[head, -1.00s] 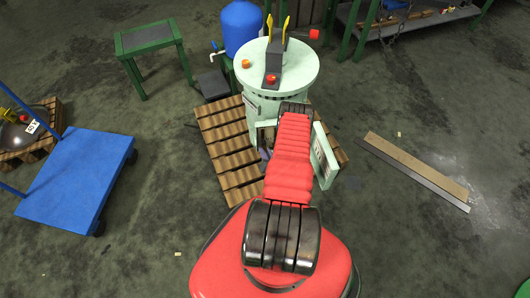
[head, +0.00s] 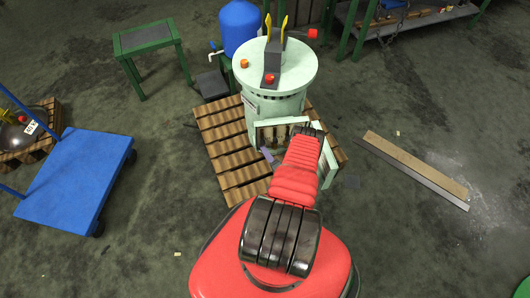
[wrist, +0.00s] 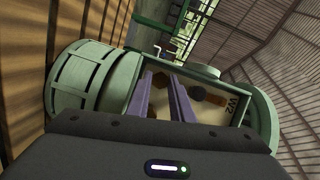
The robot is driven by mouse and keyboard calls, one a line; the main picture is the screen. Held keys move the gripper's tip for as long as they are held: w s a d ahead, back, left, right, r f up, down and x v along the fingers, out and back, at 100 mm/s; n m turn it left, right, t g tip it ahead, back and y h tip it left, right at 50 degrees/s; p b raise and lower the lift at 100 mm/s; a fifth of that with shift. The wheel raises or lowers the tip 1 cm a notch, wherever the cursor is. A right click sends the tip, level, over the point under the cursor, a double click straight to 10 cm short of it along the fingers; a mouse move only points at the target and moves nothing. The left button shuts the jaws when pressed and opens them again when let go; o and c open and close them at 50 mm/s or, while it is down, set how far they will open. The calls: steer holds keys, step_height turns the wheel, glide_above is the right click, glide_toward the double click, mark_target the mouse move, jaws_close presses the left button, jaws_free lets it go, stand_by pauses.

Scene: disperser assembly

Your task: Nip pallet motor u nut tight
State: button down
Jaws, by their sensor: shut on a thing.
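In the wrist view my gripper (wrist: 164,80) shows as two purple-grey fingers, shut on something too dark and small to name. The fingers point toward a cream panel marked W2 (wrist: 226,104) in the open front of a pale green housing; I cannot tell whether they touch it. Dark rounded shapes, one with a brown part (wrist: 214,98), lie beyond the fingers. A dark rounded unit (head: 14,135) with a white label sits on a small pallet at the left edge. No nut is clear.
Slatted brown pallet (head: 222,150) lies beneath the machine. A blue cart (head: 75,180) stands left, a green-framed table (head: 148,38) and blue tank (head: 239,25) behind. A long board (head: 415,165) lies on the floor at right. Floor between is clear.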

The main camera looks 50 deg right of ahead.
steer(key=shift+s+d+f+m, duration=0.15)
steer(key=shift+m, duration=0.35)
steer(key=c, duration=1.8)
jaws_free()
steer(key=shift+c, duration=0.2)
steer(key=f+v, duration=0.1)
steer(key=v, duration=1.2)
steer(key=shift+s+a+r, duration=0.25)
steer(key=shift+s+r, duration=0.05)
steer(key=shift+r, duration=0.1)
